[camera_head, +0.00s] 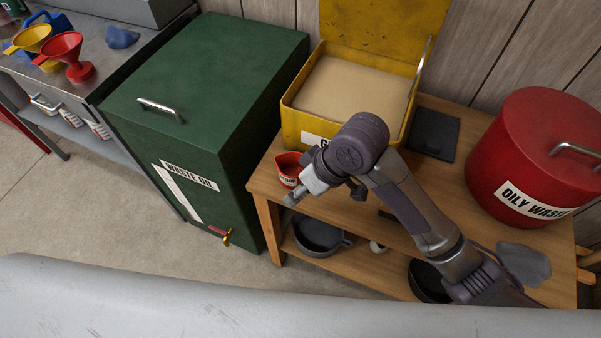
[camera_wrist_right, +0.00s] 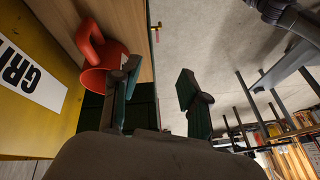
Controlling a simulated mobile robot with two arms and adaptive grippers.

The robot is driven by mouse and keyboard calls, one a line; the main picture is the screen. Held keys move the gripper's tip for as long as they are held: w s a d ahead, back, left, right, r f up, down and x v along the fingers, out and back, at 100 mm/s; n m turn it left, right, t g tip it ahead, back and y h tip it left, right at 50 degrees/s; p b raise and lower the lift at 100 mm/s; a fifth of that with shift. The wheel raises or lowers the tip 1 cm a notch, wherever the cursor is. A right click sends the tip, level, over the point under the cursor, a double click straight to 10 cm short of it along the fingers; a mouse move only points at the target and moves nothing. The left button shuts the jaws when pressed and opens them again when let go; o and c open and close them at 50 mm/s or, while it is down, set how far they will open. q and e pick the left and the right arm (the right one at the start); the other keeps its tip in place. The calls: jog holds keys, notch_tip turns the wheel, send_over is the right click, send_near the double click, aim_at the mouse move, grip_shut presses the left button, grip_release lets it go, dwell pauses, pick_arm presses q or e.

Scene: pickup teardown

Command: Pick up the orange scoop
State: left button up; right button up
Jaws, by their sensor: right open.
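The orange scoop (camera_head: 286,165) stands on the wooden table's left end, beside the yellow bin. In the right wrist view the scoop (camera_wrist_right: 105,72) shows its looped handle and cup at upper left. My right gripper (camera_head: 301,184) is right at the scoop in the head view and partly hides it. In the right wrist view its two fingers are spread, with the gap (camera_wrist_right: 158,80) between them empty. The scoop lies to the left of this gap, and the left finger overlaps its edge. I cannot tell whether they touch. My left gripper is not in view.
The yellow bin (camera_head: 292,121) with its lid up holds tan granules behind the scoop. A green waste oil cabinet (camera_head: 210,95) stands left of the wooden table (camera_head: 262,186). A red oily waste can (camera_head: 535,150) is at right. Dark pans (camera_head: 318,236) sit on the lower shelf.

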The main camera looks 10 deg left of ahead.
jog(key=w+d+r+n+h, duration=0.2)
jog(key=w+d+r+h, duration=0.25)
jog(key=w+r, duration=0.25)
jog(key=shift+g+h, duration=0.25)
jog(key=shift+g, duration=0.25)
jog(key=f, duration=0.8)
jog(key=shift+a+f, duration=0.15)
jog(key=shift+a, duration=0.25)
jog(key=shift+w+d+f, duration=0.1)
jog(key=shift+w+f, duration=0.05)
jog(key=shift+f, duration=2.65)
grip_shut()
